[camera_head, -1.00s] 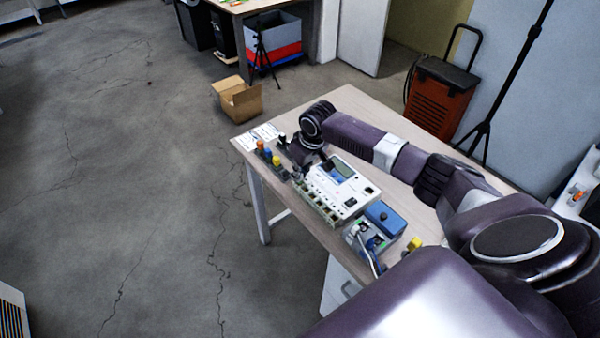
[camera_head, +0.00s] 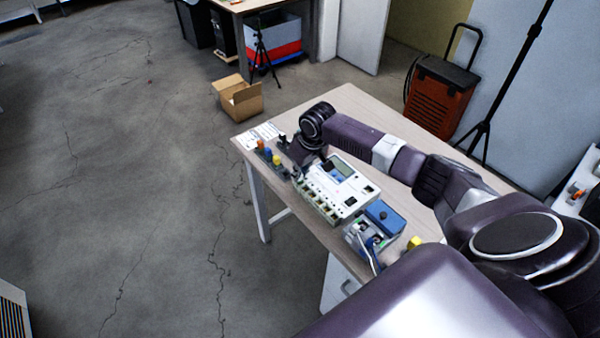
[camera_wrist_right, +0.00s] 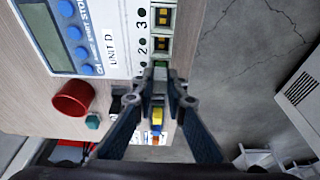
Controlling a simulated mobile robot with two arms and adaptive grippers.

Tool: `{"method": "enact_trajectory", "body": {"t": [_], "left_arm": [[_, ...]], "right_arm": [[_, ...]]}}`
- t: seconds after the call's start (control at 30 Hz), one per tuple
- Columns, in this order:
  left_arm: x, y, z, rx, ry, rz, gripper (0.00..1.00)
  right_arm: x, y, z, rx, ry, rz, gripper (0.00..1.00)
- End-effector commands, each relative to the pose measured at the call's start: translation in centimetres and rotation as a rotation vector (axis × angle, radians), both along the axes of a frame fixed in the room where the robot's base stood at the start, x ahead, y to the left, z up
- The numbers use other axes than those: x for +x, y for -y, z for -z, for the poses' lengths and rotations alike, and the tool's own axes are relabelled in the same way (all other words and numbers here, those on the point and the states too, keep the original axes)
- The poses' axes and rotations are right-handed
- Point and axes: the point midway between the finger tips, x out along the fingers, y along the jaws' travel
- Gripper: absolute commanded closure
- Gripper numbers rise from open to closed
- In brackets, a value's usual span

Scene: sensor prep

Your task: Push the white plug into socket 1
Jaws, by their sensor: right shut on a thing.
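The white unit labelled UNIT D (camera_wrist_right: 110,35) lies on the table, with a row of sockets along one edge; it also shows in the head view (camera_head: 338,187). In the wrist view, socket 3 (camera_wrist_right: 163,18) and socket 2 (camera_wrist_right: 162,46) look open and empty. My right gripper (camera_wrist_right: 161,84) is shut on the white plug, which is mostly hidden between the fingertips. The fingertips are at the row's end just past socket 2, covering the place of socket 1. I cannot tell how deep the plug sits. In the head view my right gripper (camera_head: 299,170) is at the unit's far end.
A rack with orange, blue and yellow plugs (camera_head: 268,154) stands beside the gripper, near the table edge. A red knob (camera_wrist_right: 73,99) is close by in the wrist view. A blue-topped device (camera_head: 384,216) with cables sits nearer.

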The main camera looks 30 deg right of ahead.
Motion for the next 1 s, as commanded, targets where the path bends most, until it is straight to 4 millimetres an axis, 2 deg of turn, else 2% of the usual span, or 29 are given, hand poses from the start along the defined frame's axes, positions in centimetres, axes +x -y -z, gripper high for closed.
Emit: {"method": "enact_trajectory", "body": {"t": [1.0], "left_arm": [[-0.01,0.01,-0.68,0.0,0.0,0.0,0.6]], "right_arm": [[-0.15,0.02,0.76,-0.001,-0.004,-0.001,1.0]]}}
